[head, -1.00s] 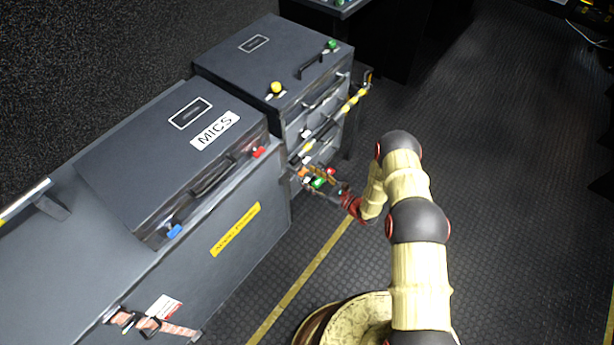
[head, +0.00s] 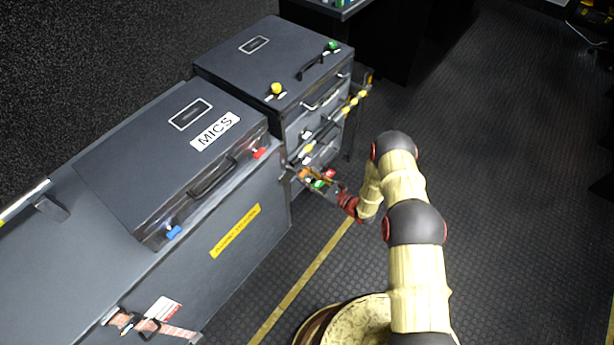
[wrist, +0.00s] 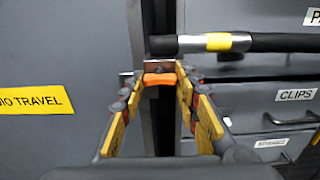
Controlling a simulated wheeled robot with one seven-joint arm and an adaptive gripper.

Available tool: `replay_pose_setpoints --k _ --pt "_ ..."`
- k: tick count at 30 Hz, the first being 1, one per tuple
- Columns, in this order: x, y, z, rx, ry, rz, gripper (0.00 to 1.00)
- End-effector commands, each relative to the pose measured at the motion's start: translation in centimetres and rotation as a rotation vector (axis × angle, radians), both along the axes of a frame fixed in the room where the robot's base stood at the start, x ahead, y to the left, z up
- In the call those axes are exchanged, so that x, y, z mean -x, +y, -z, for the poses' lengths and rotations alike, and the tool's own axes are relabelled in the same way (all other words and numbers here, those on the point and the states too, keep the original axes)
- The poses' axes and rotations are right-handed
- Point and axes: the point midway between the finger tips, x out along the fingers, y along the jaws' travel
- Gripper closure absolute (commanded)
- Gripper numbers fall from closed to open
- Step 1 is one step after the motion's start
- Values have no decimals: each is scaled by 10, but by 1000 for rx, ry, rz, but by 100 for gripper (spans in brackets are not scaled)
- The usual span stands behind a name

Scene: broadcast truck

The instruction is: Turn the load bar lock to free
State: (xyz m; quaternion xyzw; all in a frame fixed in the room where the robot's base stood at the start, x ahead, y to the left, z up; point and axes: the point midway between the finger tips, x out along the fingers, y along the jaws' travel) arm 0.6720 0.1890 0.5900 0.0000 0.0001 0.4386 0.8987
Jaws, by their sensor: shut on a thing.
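The load bar (wrist: 262,42) is a dark bar with yellow bands, running across the front of the drawer case. It also shows in the head view (head: 327,130). The orange load bar lock (wrist: 160,79) is at the bar's left end, on a metal bracket by the upright gap between the cases. My gripper (wrist: 160,84) is shut on the lock, with one yellow-and-black finger on each side. In the head view my gripper (head: 307,177) reaches the drawer case's front corner, and the lock is small there.
The drawer case (head: 262,60) has label plates and handles. A case marked MICS (head: 160,140) sits on a long grey case with a yellow label (head: 236,230), left of my gripper. Open floor (head: 480,180) with a yellow line lies to the right.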

Motion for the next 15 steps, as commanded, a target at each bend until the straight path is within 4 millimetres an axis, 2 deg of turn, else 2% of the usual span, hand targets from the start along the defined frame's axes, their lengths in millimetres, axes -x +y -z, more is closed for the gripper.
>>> replay_pose_setpoints --k 7,15 --pt "0 0 0 0 0 0 94" --pt "1 0 1 15 -20 -1 94"
